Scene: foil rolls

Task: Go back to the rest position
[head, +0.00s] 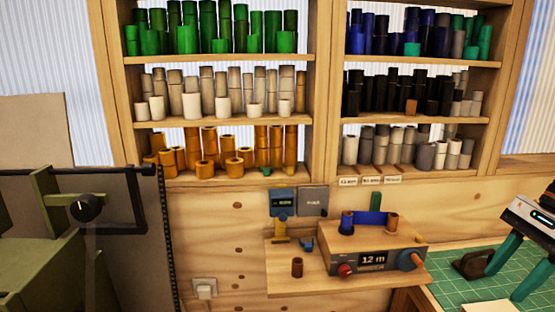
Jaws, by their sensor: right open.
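My right gripper (502,286) is at the right edge, over the green cutting mat (458,290). Its two teal fingers are apart with nothing between them. My left gripper is not in the view. A counting device (374,261) with a "12 m" display stands on a small wooden wall shelf (410,282). On top of it a blue foil strip (370,218) runs between two rolls. A small brown roll (297,267) stands on the shelf to its left, apart from my right gripper.
Wall racks hold many green (152,42), white (192,105), orange (206,169), blue and black rolls. A black tool-like object (472,264) lies on the mat beside my right gripper's fingers. An olive machine (45,255) with a black knob fills the lower left.

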